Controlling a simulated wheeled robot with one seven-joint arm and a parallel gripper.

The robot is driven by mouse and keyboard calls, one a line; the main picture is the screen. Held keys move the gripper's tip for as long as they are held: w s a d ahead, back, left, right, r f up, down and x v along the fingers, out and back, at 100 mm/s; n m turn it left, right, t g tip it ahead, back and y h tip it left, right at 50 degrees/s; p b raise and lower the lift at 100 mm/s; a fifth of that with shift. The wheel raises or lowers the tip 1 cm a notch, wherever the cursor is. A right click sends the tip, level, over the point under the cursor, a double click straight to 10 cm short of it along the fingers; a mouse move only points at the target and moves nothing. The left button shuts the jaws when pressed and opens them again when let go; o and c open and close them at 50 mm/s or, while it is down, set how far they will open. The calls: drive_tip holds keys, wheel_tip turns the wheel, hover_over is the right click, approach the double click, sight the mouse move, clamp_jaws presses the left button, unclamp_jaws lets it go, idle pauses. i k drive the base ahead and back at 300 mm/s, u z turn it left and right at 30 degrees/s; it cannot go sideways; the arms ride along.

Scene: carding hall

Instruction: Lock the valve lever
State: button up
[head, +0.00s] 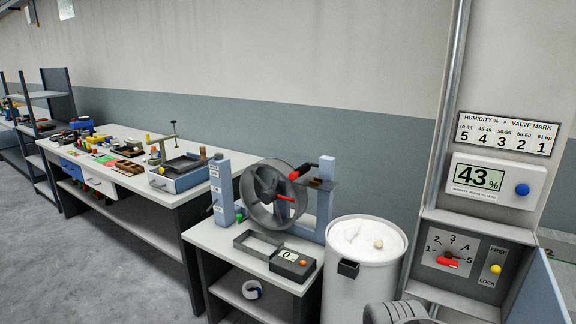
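Right of the dial is a lock plate (491,278) lettered FREE above and LOCK below. Its yellow knob (495,268) shows between the two words; which position it is in I cannot tell. The humidity meter (497,181) above reads 43 %. The chart (506,133) pairs the lowest humidity range with mark 5.
The valve box's door (541,292) stands open on its right side. A white bin (364,275) stands left of the box. Further left are a small table with a drum wheel (273,195) and a long cluttered workbench (150,189). Grey floor (80,270) is clear at lower left.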

sight(496, 269)
drive_tip(key=u, duration=0.3)
drive_tip(key=k, duration=0.2)
drive_tip(key=z, duration=1.5)
drive_tip(key=i, duration=0.5)
drive_tip(key=u, duration=1.7)
